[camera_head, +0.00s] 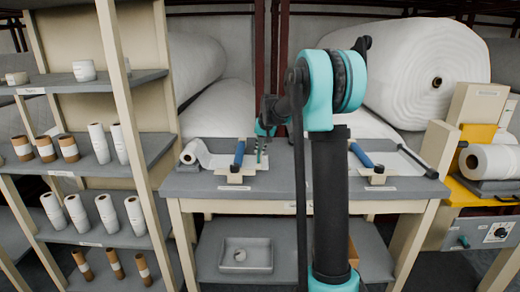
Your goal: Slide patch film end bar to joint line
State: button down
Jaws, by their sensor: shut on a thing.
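My gripper (261,151) points down over the left part of the grey worktable (285,184), its dark fingers just right of a blue bar (239,154). It is shut on what appears to be the patch film end bar; the bar is small and mostly hidden by the fingers. A white film roll (189,153) lies at the table's left end, with pale film (218,160) running right from it towards the blue bar. The joint line cannot be made out.
A second blue bar (361,155), a pale sheet (395,162) and a black bar (418,161) lie on the table's right part. A shelf rack (125,125) with small rolls stands left. A yellow machine (478,190) stands right. Large wadding rolls (408,78) fill the back.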

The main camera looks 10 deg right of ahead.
jog(key=d, duration=0.5)
jog(key=s+d, duration=0.1)
jog(key=d, duration=0.4)
jog(key=s+d, duration=0.1)
jog(key=d, duration=0.4)
jog(key=shift+s+d, duration=0.15)
jog(key=shift+s, duration=0.1)
jog(key=c, duration=1.6)
grip_release()
jog(key=shift+d, duration=0.1)
jog(key=shift+o, duration=0.2)
jog(key=v, duration=1.2)
